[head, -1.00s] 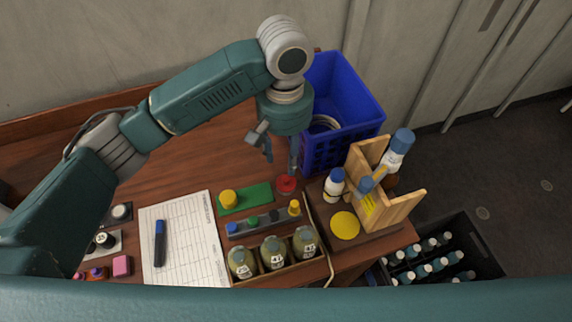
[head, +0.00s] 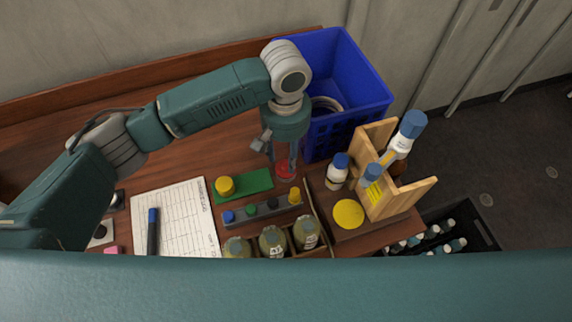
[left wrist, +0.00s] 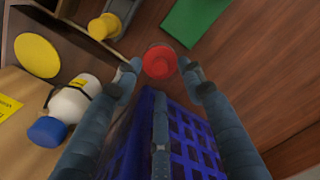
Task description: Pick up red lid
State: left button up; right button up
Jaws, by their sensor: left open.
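The red lid (head: 285,170) lies on the wooden table, between the green mat and the blue crate. In the left wrist view the red lid (left wrist: 160,61) sits between the fingertips, with a gap on each side. My left gripper (head: 281,165) points down over the lid and is open and empty; its fingers (left wrist: 160,75) also show in the left wrist view. In the head view the fingers partly cover the lid. I cannot tell how far above the table the fingertips are. My right gripper does not show.
The blue crate (head: 376,109) stands right behind the gripper. White bottles with blue caps (head: 337,173) and a wooden stand (head: 404,201) are to the right. A green mat (head: 256,181), a grey strip with coloured pegs (head: 241,219) and several jars (head: 272,242) are nearby in front.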

aim_at(286, 164)
pick_arm(q)
notch_tip(286, 164, down, 4)
jog(key=shift+f+p, duration=0.1)
jog(key=shift+p, duration=0.35)
jog(key=shift+w, duration=0.1)
jog(key=c, duration=0.9)
jog(key=shift+o, duration=0.2)
jog(key=shift+d+r, duration=0.1)
jog(key=shift+r, duration=0.1)
